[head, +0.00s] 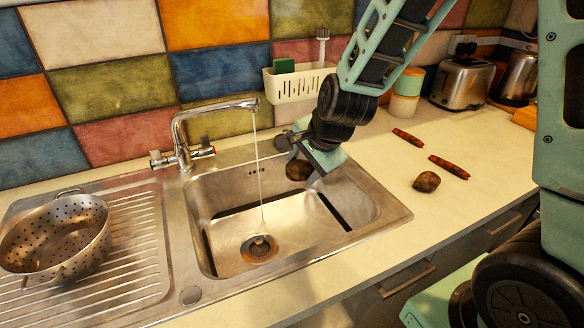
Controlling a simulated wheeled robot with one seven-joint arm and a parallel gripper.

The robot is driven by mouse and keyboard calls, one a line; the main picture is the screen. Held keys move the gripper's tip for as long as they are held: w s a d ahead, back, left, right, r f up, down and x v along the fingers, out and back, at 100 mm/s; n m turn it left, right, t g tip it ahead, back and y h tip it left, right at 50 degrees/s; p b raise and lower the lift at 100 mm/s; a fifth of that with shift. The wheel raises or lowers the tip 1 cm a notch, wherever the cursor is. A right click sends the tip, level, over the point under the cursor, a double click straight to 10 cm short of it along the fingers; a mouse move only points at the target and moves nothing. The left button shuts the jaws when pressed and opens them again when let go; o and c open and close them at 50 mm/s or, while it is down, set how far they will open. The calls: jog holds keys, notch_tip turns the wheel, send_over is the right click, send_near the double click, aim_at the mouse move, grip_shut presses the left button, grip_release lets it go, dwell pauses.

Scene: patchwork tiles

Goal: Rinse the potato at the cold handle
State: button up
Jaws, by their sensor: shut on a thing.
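My gripper (303,168) is shut on a brown potato (298,171) above the right part of the steel sink (362,212). The potato is partly hidden by the fingers. A chrome tap (184,130) stands behind the sink. A thin water stream (257,165) falls from its spout to the drain (259,248). The held potato is to the right of the stream, apart from it in this view. The tap has a left handle (158,160) and a right handle (204,150) with a red mark; I cannot tell for certain which is cold.
A second potato (427,181) and two reddish-brown long vegetables (449,167) (407,137) lie on the right counter. A colander (58,240) stands on the drainboard (135,250). A white caddy (298,84) hangs behind the sink. A toaster (462,83) stands at the back right.

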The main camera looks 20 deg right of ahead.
jog(key=shift+a, duration=0.2)
jog(key=shift+w+a, duration=0.2)
jog(key=shift+w, duration=0.1)
jog(key=w+a+f+p, duration=0.1)
jog(key=w+p, duration=0.1)
jog(key=w, duration=0.4)
jog(key=w+a+f+p, duration=0.1)
jog(key=w+p, duration=0.1)
jog(key=w, duration=0.5)
jog(key=shift+a+f, duration=0.35)
jog(key=shift+a, duration=0.05)
jog(key=shift+d, duration=0.1)
jog(key=shift+d, duration=0.5)
jog(key=shift+a, duration=0.15)
jog(key=shift+a, duration=0.45)
jog(key=shift+d, duration=0.15)
